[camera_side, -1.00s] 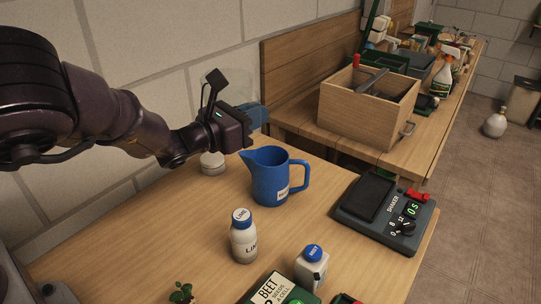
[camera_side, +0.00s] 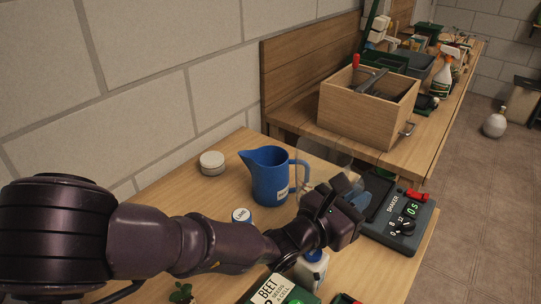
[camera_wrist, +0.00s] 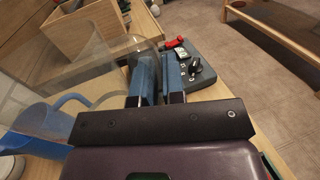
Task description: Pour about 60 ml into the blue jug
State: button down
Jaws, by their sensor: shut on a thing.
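The blue jug (camera_side: 268,180) stands upright on the bench in the side view, with its spout to the left and handle to the right. Part of it shows at the lower left of the wrist view (camera_wrist: 38,128). My gripper (camera_side: 347,190) is right of the jug, in front of the shaker. Its blue fingers (camera_wrist: 159,70) are shut on a clear, see-through container (camera_wrist: 85,62). The container shows faintly in the side view (camera_side: 325,156), just right of the jug's handle. I cannot tell how much liquid it holds.
A shaker device (camera_side: 402,228) sits at the bench's right edge. A lime bottle (camera_side: 241,215) and a white bottle (camera_side: 311,272) are partly hidden by my arm. A round white lid or tub (camera_side: 212,163) stands left of the jug. A wooden box (camera_side: 362,112) is behind.

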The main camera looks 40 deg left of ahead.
aim_at(325, 148)
jog(key=shift+a, duration=0.1)
dwell(0.3)
jog(key=a+n, duration=0.1)
jog(key=n, duration=0.1)
jog(key=w+a+n, duration=0.1)
jog(key=a+n, duration=0.1)
jog(key=n, duration=0.1)
jog(key=shift+a, duration=0.3)
jog(key=a+r+n, duration=0.1)
jog(key=r, duration=0.1)
jog(key=w+a+r+n, duration=0.1)
jog(key=a+r+n, duration=0.2)
jog(key=r+n, duration=0.1)
jog(key=shift+w+a+p, duration=0.15)
jog(key=shift+a+p, duration=0.05)
jog(key=shift+p, duration=0.2)
jog(key=a+r+n, duration=0.1)
jog(key=r+n, duration=0.1)
jog(key=shift+w+a+r+n, duration=0.15)
jog(key=shift+w+a+n, duration=0.15)
jog(key=shift+a, duration=0.1)
jog(key=shift+a+r+n+p, duration=0.3)
jog(key=shift+a+n+p, duration=0.05)
jog(key=shift+n, duration=0.05)
jog(key=shift+w+a+r, duration=0.1)
jog(key=shift+a+r, duration=0.1)
jog(key=shift+r, duration=0.05)
jog(key=shift+a+r+n+p, duration=0.15)
jog(key=shift+n+p, duration=0.15)
jog(key=shift+n, duration=0.1)
